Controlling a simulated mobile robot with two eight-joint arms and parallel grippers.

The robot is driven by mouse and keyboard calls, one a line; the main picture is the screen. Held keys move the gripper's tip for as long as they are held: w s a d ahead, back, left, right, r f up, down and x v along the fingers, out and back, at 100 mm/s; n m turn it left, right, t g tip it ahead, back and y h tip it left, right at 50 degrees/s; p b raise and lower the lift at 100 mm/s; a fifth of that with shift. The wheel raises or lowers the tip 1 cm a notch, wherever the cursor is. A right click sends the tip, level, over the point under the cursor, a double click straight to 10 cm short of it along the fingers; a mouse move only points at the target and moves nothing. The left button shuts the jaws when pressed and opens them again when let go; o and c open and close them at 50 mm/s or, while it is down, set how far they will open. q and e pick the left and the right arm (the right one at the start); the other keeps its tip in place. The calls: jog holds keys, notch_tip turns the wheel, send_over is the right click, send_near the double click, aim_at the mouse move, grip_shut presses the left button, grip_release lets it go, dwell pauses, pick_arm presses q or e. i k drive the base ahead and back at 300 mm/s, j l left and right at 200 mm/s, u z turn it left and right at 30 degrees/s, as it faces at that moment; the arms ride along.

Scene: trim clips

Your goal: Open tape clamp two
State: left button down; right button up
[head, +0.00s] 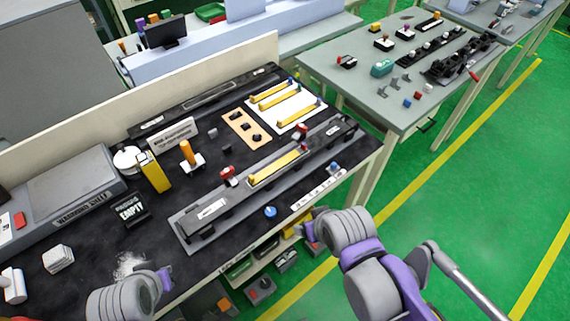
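A long dark fixture (270,188) lies on the black bench and bears a grey plate and a yellow strip (277,168). A red-topped clamp-like part (228,174) stands near the strip's left end, and a smaller red part (304,148) is at its right end. I cannot tell which is tape clamp two or read their numbers. My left gripper (165,278) is at the bench's front left, apart from the fixture. My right gripper (312,232) is off the bench's front edge, mostly hidden by its own wrist. The fingers of both are too unclear to judge.
A blue knob (270,212) sits before the fixture. A white strip of small parts (318,190) lies to the right. A second table (400,75) stands beyond an aisle.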

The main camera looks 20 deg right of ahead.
aim_at(227, 173)
jog(key=j+u, duration=0.25)
jog(key=u, duration=0.2)
jog(key=j+u, duration=0.4)
jog(key=i+l, duration=0.05)
jog(key=l, duration=0.1)
